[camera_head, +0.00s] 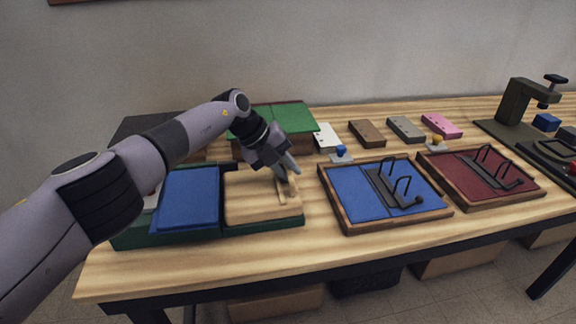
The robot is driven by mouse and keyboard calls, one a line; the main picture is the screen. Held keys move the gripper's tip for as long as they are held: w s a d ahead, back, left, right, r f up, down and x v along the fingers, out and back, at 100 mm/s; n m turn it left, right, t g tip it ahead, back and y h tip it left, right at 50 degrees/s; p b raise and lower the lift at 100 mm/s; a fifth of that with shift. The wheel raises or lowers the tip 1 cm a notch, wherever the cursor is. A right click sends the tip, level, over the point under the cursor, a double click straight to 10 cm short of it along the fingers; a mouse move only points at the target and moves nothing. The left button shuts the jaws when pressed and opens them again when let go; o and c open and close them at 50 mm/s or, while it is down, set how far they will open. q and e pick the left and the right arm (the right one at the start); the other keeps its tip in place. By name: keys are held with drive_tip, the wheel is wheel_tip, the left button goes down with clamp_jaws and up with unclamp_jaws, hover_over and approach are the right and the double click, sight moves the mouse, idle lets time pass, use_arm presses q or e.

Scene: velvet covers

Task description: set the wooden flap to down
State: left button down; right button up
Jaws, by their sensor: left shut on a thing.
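The wooden flap (248,200) is a pale wood panel in a dark green frame (262,229) on the table, left of centre. It looks flat or nearly flat; I cannot tell whether it rests fully on the frame. A thin wooden handle bar (281,192) runs along its right side. My left gripper (289,172) reaches down from behind and is shut on the bar near its far end. The gripper hides part of the flap's far right corner. My right gripper is not in view.
A blue panel (188,199) adjoins on the left, and a green-topped box (280,119) stands behind. Right are framed blue (352,190) and red (455,172) boards with black wire clips. Small blocks and a dark press (517,100) stand further back. The front table strip is clear.

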sight(271, 184)
use_arm(q)
drive_tip(key=shift+s+d+f, duration=0.1)
drive_tip(key=shift+d+f, duration=0.05)
drive_tip(key=shift+f, duration=0.1)
idle(0.3)
drive_tip(key=c, duration=1.2)
unclamp_jaws()
drive_tip(key=shift+c, duration=0.2)
drive_tip(key=shift+f, duration=0.1)
drive_tip(key=shift+a+r, duration=0.35)
drive_tip(key=shift+r, duration=0.1)
drive_tip(key=shift+v, duration=3.15)
drive_tip(key=shift+d+r, duration=0.1)
drive_tip(key=shift+d, duration=0.05)
